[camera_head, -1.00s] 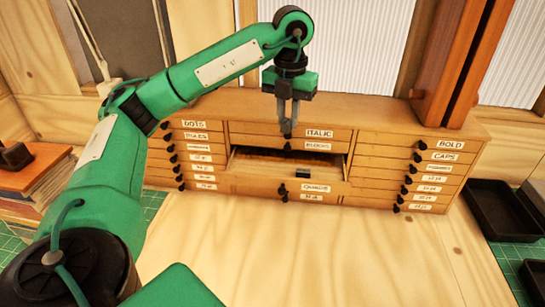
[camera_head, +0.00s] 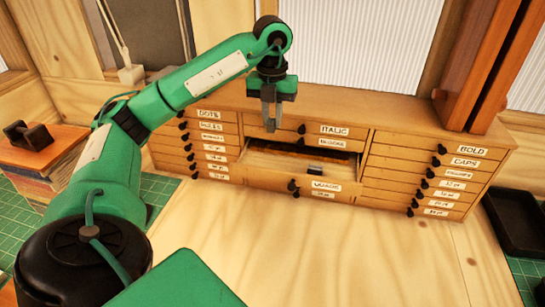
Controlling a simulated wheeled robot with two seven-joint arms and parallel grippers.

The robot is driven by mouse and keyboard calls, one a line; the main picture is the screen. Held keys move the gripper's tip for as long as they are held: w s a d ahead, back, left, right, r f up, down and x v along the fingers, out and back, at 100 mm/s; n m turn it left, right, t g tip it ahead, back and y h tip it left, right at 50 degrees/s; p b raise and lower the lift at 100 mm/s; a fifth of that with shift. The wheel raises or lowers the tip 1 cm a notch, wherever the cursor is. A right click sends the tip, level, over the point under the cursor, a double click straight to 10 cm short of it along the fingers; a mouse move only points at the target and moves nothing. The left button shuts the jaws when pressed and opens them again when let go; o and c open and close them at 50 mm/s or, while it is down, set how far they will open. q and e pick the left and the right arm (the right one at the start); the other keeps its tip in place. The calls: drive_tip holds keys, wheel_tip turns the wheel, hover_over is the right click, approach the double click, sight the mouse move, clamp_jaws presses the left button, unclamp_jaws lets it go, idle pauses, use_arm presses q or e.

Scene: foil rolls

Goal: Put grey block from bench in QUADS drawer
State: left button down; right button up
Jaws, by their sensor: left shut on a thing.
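My left gripper (camera_head: 270,126) hangs fingers-down in front of the cabinet's upper middle part, above and left of the open drawer. Its fingers are shut on a small grey thing at their tips, which looks like the grey block; its outline merges with the fingers. The QUADS drawer (camera_head: 345,188) seems to be the pulled-out one in the middle column, though its label is blurred. A small dark block (camera_head: 315,170) sits inside it near the front. My right gripper is not in view.
The wooden cabinet (camera_head: 410,135) has several shut drawers with black knobs. The bench (camera_head: 300,240) in front is bare. A black tray (camera_head: 515,222) lies at right.

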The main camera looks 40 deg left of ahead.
use_arm(q)
drive_tip(key=p, duration=0.1)
hover_over(272, 165)
wheel_tip(272, 165, down, 8)
wheel_tip(272, 165, down, 4)
drive_tip(key=shift+f+p, duration=0.1)
drive_tip(key=shift+p, duration=0.6)
drive_tip(key=shift+f, duration=0.15)
drive_tip(key=c, duration=1.3)
unclamp_jaws()
drive_tip(key=shift+c, duration=0.2)
